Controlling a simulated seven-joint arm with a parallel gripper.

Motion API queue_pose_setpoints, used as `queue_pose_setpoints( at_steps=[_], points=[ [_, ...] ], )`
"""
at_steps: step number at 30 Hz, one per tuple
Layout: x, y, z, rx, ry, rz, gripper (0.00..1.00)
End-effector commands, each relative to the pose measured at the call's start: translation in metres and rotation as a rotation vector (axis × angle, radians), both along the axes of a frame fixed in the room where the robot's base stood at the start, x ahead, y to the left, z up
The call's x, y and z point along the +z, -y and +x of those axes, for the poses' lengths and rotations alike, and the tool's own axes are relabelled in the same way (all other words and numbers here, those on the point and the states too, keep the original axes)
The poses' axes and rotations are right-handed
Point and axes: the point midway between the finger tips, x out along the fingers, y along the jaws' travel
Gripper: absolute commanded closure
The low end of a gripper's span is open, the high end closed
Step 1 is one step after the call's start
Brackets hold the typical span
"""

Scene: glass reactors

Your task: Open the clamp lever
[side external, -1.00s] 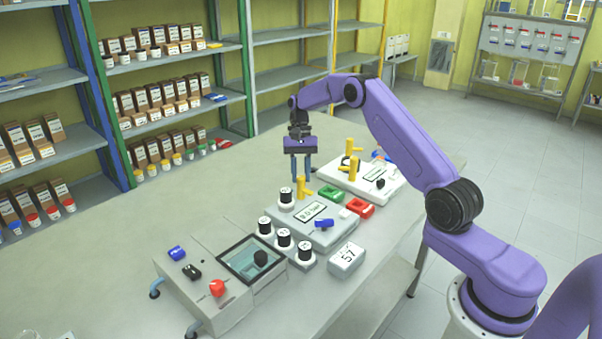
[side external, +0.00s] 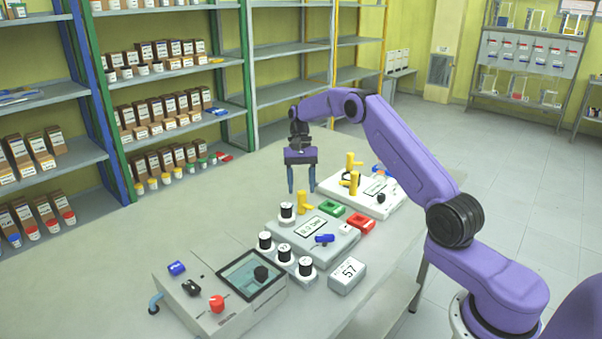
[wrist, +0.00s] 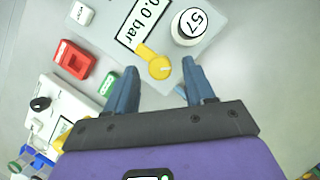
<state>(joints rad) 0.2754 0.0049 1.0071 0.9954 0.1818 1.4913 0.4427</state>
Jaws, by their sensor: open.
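My gripper (side external: 301,191) is open and empty, with two blue fingers pointing down above the back of the middle white device (side external: 345,245). A yellow lever (side external: 304,205) stands on that device, just below and to the right of the fingers. In the wrist view, this yellow lever (wrist: 157,66) has a round hub and an arm reaching toward the "0.0 bar" display. It lies ahead of and between the open fingers (wrist: 160,75); no contact is seen. A blue lever (side external: 324,239) sits at the device's front. I cannot tell which is the clamp lever.
Several black-and-white cylinders (side external: 265,242) stand left of the middle device. Green (side external: 332,209) and red (side external: 361,223) blocks lie behind it. Another white device with yellow levers (side external: 353,180) is at the back right. A screened device (side external: 220,295) stands in front. The left tabletop is clear.

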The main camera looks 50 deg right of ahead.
Motion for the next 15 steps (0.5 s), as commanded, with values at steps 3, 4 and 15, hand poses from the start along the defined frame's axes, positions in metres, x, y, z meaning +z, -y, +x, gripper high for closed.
queue_pose_setpoints(
  at_steps=[3, 4, 15],
  points=[
    [0.016, 0.005, 0.005, -0.001, 0.004, -0.001, 0.46],
    [0.02, 0.006, 0.007, -0.001, 0.004, -0.001, 0.46],
    [0.053, 0.016, 0.016, 0.0, 0.002, -0.001, 0.46]
  ],
)
